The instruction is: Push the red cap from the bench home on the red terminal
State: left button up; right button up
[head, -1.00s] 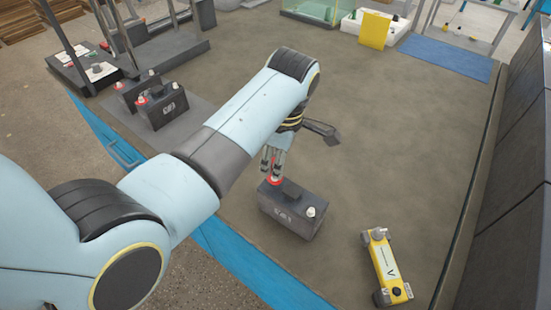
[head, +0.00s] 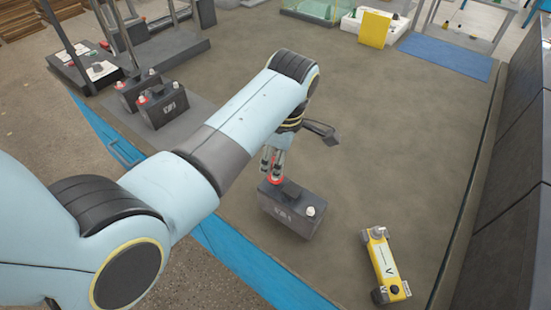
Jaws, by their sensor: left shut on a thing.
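A dark grey battery (head: 290,222) stands on the grey floor in the middle of the head view. It has a whitish terminal (head: 310,210) at its right end. My left gripper (head: 272,174) points down over the battery's left end and is shut on the red cap (head: 275,181). The cap is at the top of that end. The red terminal is hidden under the cap and fingers, so I cannot tell how far down the cap sits. My right gripper is out of view.
A yellow device (head: 384,262) lies right of the battery. Two more dark batteries with red caps stand on a grey mat (head: 207,104) at the left. A blue strip (head: 245,268) edges the floor. A blue mat (head: 447,56) and white bin lie far back. The centre floor is clear.

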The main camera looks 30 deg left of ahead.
pick_arm(q)
jog(key=shift+f, duration=0.95)
dwell(0.5)
dwell(0.4)
jog(key=shift+f+b, duration=0.35)
jog(key=shift+f, duration=0.15)
dwell(0.3)
jog(key=o, duration=1.3)
jog(key=shift+r+p, duration=3.5)
jog(key=shift+p, duration=0.45)
